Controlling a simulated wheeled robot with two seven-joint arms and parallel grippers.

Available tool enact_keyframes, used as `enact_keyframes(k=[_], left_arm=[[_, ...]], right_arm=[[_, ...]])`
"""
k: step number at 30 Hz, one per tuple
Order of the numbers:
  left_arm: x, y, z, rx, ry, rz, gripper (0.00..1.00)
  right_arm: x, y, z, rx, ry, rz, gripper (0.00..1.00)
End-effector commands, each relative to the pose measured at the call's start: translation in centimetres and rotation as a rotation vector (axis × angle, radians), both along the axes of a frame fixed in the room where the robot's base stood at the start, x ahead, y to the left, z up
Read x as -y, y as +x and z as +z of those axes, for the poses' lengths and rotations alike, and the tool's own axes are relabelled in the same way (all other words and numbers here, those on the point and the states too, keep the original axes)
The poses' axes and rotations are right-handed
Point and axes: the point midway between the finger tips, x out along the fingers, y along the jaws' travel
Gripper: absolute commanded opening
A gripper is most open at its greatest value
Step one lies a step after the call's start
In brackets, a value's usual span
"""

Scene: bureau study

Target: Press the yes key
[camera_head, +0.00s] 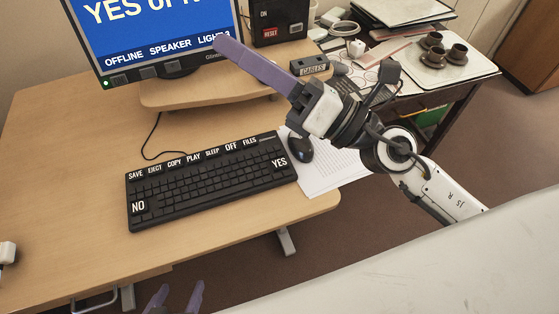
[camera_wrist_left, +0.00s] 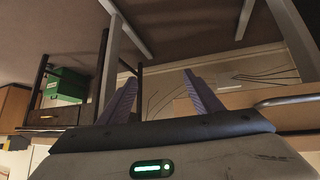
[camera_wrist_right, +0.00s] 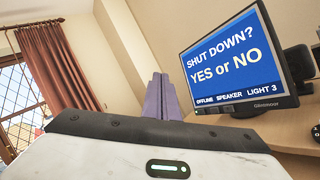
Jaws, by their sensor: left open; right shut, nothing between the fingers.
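The black keyboard (camera_head: 205,185) lies on the wooden desk, with large white labels on some keys. The YES key (camera_head: 279,162) is at its right end and the NO key (camera_head: 138,207) at its lower left. The monitor (camera_wrist_right: 235,62) reads "SHUT DOWN? YES or NO" in the right wrist view. My right gripper (camera_head: 217,43) is shut and empty, its purple fingers raised in front of the monitor's lower right, apart from the keyboard. My left gripper (camera_head: 176,298) is open and empty at the bottom of the head view, in front of the desk's edge. In the left wrist view its fingers (camera_wrist_left: 158,90) stand apart.
A black mouse (camera_head: 299,149) and papers (camera_head: 325,170) lie right of the keyboard. A wooden monitor stand (camera_head: 200,92) is behind it. A black box with a RESET label (camera_head: 275,22) stands at the back. Cups (camera_head: 434,50) sit on a tray at right.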

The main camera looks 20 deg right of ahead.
Motion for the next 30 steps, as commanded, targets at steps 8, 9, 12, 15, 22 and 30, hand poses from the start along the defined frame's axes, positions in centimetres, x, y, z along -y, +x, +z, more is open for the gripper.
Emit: enact_keyframes(k=[8,9,12,15,22,30], left_arm=[[0.0,0.0,0.0,0.0,0.0,0.0,0.59],[0.0,0.0,0.0,0.001,0.0,0.0,0.59],[0.0,0.0,0.0,0.001,0.0,0.0,0.59],[0.0,0.0,0.1,0.001,0.001,0.001,0.59],[-0.1,0.0,0.1,0.001,0.001,0.001,0.59],[-0.1,0.1,0.0,0.001,0.001,0.001,0.59]], right_arm=[[-0.4,0.0,-14.8,0.376,-1.187,0.229,0.0],[1.0,0.5,-16.2,0.387,-1.299,0.241,0.0],[4.2,1.6,-18.6,0.394,-1.511,0.262,0.0],[6.5,2.3,-19.7,0.39,-1.636,0.273,0.0],[7.9,2.7,-20.3,0.382,-1.709,0.277,0.0],[7.8,2.6,-20.4,0.382,-1.703,0.278,0.0]])
